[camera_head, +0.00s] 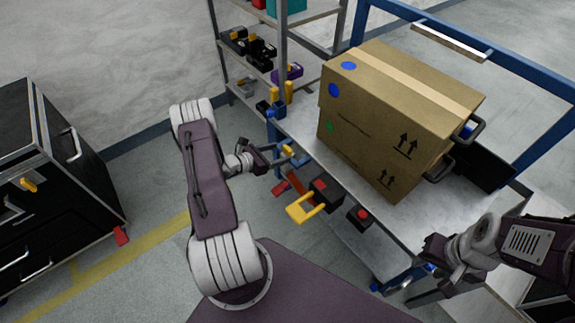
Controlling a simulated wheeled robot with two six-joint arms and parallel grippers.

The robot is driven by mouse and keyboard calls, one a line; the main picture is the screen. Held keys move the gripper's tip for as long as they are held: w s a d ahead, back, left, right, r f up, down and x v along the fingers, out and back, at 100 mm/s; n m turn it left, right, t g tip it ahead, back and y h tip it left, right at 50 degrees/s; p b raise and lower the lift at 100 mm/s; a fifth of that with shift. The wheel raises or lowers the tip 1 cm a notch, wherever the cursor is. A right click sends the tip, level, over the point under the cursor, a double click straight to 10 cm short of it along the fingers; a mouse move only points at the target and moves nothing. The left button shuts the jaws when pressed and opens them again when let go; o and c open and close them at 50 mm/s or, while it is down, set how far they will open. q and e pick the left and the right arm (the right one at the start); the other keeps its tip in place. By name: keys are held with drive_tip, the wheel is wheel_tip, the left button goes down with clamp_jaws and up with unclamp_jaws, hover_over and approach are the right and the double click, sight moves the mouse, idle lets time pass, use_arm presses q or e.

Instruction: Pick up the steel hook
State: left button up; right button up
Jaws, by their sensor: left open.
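I cannot pick out the steel hook for certain. A small silver curved piece (397,286) shows low at the cart's near corner, beside my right gripper, but it is too small to name surely. My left gripper (287,170) is open and empty, at the left edge of the cart, close to small yellow and blue pieces there. My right gripper (418,278) is at the lower right, by the cart's near corner. Its fingers are dark and partly hidden, so its opening is unclear.
A large cardboard box (365,135) fills much of the blue-framed cart (300,123). A yellow handle (305,208) and a red-topped black block (359,215) stick out at its near side. A loaded shelf (285,50) stands behind, a black drawer cabinet (75,205) left.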

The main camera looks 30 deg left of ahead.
use_arm(q)
drive_tip(key=b+x, duration=0.1)
drive_tip(key=x, duration=0.7)
drive_tip(key=shift+w+f+b, duration=0.2)
drive_tip(key=shift+f+b, duration=0.05)
drive_tip(key=shift+b, duration=0.15)
drive_tip(key=shift+r, duration=0.1)
clamp_jaws()
